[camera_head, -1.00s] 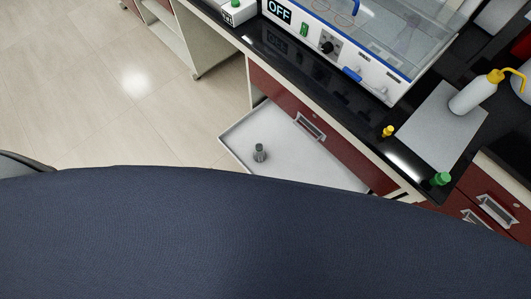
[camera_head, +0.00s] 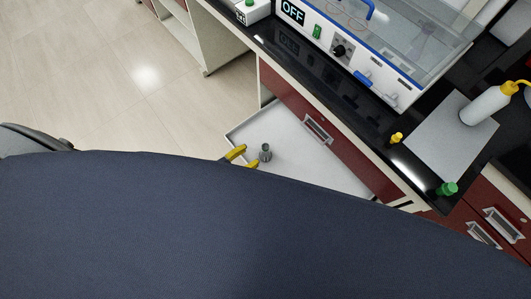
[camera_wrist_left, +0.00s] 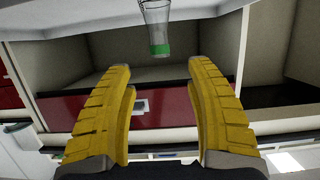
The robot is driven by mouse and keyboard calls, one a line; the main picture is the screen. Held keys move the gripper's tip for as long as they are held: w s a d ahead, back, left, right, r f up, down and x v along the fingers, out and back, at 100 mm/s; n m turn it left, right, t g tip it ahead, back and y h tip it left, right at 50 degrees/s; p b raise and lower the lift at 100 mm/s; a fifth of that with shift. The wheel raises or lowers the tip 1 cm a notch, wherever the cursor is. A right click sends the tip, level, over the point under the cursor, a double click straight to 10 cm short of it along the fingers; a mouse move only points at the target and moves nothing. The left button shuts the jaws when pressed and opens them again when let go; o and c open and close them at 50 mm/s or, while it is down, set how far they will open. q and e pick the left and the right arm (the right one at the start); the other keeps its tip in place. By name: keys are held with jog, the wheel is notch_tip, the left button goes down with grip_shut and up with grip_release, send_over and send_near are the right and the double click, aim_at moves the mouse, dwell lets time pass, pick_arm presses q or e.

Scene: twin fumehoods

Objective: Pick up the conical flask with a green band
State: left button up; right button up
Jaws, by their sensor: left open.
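The conical flask (camera_head: 265,153) looks small and grey in the head view and stands upright in an open white drawer. In the left wrist view the clear glass flask (camera_wrist_left: 157,28) shows its green band at the top centre, beyond the fingertips. My left gripper (camera_head: 243,159) has yellow fingers and is just left of the flask, apart from it. Its two fingers (camera_wrist_left: 160,78) are spread wide in the left wrist view with nothing between them. My dark blue body hides the left arm behind the fingers. My right gripper is not in view.
The drawer (camera_head: 320,174) is pulled out below a black worktop (camera_head: 284,43). The fumehood (camera_head: 345,45), a yellow-capped item (camera_head: 396,138), a green-capped item (camera_head: 447,188) and a white wash bottle (camera_head: 486,105) are on top. The floor (camera_head: 130,85) at left is clear.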

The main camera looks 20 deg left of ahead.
aim_at(265, 146)
pick_arm(q)
jog(key=x, duration=0.4)
jog(key=shift+x, duration=2.6)
jog(key=shift+r, duration=0.15)
jog(key=shift+c, duration=0.2)
grip_shut()
